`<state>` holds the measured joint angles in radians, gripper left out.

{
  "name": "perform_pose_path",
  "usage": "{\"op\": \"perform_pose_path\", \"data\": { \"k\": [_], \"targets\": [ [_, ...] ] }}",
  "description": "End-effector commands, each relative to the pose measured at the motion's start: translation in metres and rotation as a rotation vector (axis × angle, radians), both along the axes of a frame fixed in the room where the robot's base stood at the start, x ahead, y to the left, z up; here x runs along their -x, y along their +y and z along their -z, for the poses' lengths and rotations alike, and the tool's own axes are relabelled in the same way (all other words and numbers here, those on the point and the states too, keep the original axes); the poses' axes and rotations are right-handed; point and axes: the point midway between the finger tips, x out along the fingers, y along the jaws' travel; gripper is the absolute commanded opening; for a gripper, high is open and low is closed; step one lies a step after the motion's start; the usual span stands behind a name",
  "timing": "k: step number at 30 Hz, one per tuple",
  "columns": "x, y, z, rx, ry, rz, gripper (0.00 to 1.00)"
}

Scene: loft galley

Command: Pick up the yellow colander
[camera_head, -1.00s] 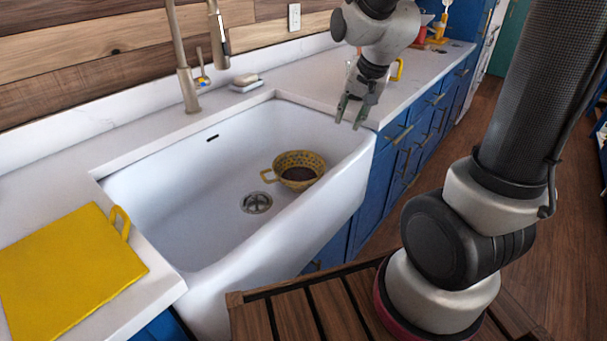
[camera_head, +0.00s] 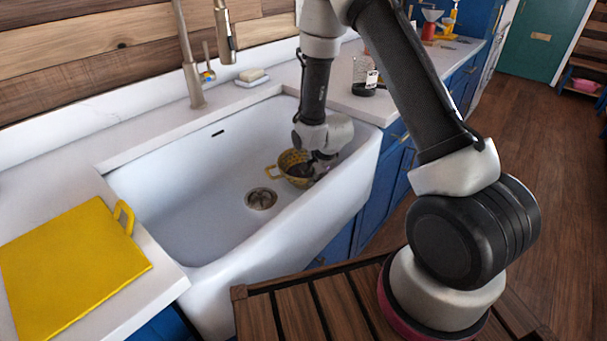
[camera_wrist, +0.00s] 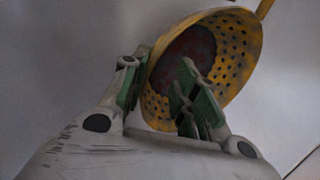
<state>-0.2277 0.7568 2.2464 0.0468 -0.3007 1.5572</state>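The yellow colander (camera_head: 290,160) sits in the white sink, near its right end, partly hidden behind my gripper (camera_head: 316,168). It has small holes, a loop handle on the left and a dark reddish-brown inside bottom. In the wrist view the colander (camera_wrist: 232,62) appears tilted, and my gripper (camera_wrist: 164,72) has its fingers apart. One finger appears outside the near wall, and the other reaches over the inside, with the wall seemingly between them. I cannot tell whether either finger touches it.
The white sink (camera_head: 190,185) has a drain (camera_head: 261,198) left of the colander and walls close to my arm. A faucet (camera_head: 188,60) stands behind. A yellow board (camera_head: 65,265) lies on the left counter; a dark glass container (camera_head: 364,76) stands on the right counter.

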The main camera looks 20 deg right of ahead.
Motion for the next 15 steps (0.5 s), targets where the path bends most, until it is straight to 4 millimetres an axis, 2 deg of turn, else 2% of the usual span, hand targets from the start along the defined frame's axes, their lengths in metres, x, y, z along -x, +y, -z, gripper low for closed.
{"op": "perform_pose_path", "data": {
  "k": [9,15],
  "targets": [
    [-0.016,0.004,0.044,0.001,0.001,-0.001,0.3],
    [-0.022,0.005,0.055,0.0,-0.001,-0.001,0.3]
  ]
}}
